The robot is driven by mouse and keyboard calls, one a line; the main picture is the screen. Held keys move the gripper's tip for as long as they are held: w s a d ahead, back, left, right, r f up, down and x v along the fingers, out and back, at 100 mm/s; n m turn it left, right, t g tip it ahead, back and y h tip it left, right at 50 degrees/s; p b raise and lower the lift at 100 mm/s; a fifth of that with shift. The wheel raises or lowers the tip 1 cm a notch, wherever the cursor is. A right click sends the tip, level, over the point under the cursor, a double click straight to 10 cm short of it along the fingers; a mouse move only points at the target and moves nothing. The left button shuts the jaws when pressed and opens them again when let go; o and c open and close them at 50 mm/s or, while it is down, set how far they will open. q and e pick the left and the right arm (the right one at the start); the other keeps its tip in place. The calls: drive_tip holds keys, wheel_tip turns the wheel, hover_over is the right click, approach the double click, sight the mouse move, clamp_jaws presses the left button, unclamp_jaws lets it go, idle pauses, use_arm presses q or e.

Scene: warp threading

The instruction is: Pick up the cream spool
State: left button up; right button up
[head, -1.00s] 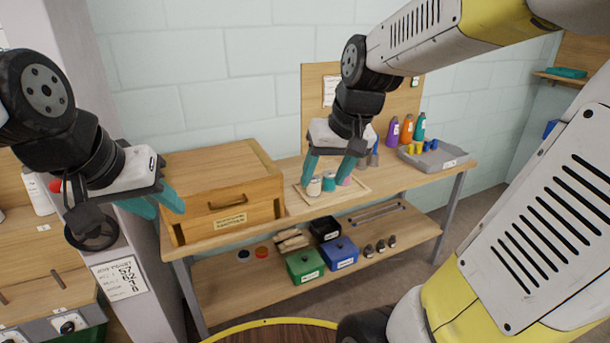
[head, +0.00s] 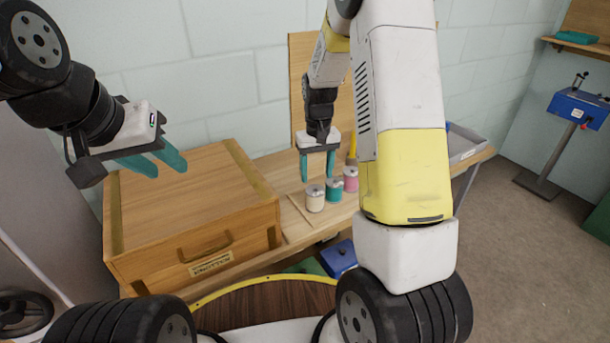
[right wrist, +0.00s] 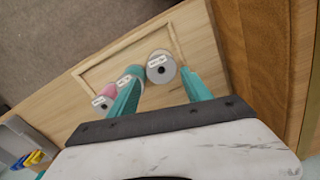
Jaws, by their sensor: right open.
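The cream spool (head: 315,200) stands upright at the near left end of a row on the wooden bench. A teal spool (head: 334,191) and a pink spool (head: 350,180) stand beside it. My right gripper (head: 318,172) is open and empty, fingers down, close above and behind the cream spool in the head view. In the right wrist view the cream spool (right wrist: 161,67) lies between the lines of the two teal fingers (right wrist: 160,82); contact cannot be made out. My left gripper (head: 166,167) is open and empty, raised over the wooden chest.
The wooden chest (head: 190,205) stands left of the spools on the bench. A shallow wooden frame (head: 300,211) surrounds the spools. A grey tray (head: 465,147) is at the bench's right end, partly hidden by my right arm. A blue box (head: 340,258) sits on the lower shelf.

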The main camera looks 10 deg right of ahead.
sight(315, 190)
wheel_tip(315, 190, down, 8)
drive_tip(key=shift+w+a+r, duration=0.1)
drive_tip(key=shift+w+r, duration=0.05)
drive_tip(key=c, duration=1.1)
drive_tip(key=shift+o, duration=0.2)
drive_tip(key=shift+r, duration=0.1)
